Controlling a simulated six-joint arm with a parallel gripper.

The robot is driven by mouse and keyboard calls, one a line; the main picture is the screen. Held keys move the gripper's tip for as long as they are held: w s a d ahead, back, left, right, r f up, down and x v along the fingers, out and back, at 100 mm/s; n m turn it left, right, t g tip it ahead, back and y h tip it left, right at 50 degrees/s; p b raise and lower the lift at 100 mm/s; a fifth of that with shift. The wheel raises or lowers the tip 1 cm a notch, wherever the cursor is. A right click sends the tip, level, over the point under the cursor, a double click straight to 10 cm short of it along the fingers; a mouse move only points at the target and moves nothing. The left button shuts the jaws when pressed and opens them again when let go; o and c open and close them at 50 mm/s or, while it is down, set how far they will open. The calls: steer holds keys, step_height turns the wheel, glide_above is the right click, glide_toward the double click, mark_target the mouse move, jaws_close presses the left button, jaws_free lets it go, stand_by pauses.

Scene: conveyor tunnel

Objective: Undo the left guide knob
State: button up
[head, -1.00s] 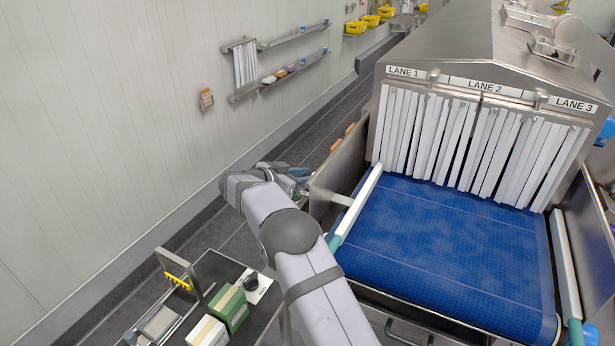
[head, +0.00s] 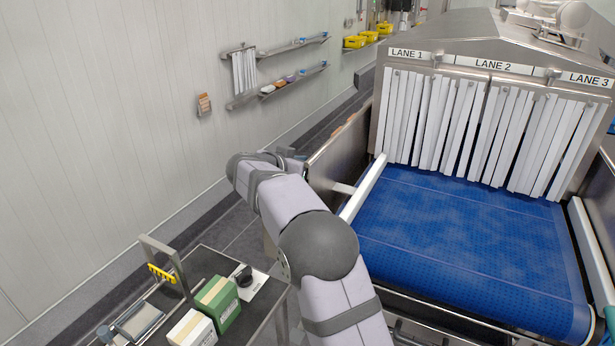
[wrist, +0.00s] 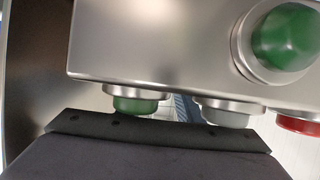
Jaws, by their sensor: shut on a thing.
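My arm reaches out on the left, outside the conveyor's left side panel (head: 338,150). My gripper shows as a dark grey block with a black edge along the bottom of the wrist view (wrist: 158,130). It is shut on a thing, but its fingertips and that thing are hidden. In the head view the arm's far end is mostly behind its own links. The left guide rail (head: 364,186), a white bar, runs along the blue belt's left edge, with a bracket (head: 343,188) towards the panel. I cannot make out the left guide knob in either view.
A metal box (wrist: 165,45) with a large green button (wrist: 284,37) is close to my gripper. Smaller green (wrist: 135,104), grey and red buttons stick out below it. A cart with a green box (head: 218,303) stands front left. The blue belt (head: 460,240) is empty.

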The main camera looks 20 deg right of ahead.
steer(key=shift+r+n+t+b, duration=0.1)
steer(key=shift+n+t+b, duration=0.2)
steer(key=shift+b, duration=0.2)
steer(key=o, duration=1)
steer(key=shift+o, duration=0.2)
steer(key=shift+s, duration=0.1)
steer(key=shift+s+a, duration=0.15)
steer(key=shift+a, duration=0.1)
steer(key=shift+b+v, duration=1.5)
steer(key=shift+v, duration=1.85)
steer(key=shift+d+r, duration=0.1)
steer(key=shift+r, duration=0.1)
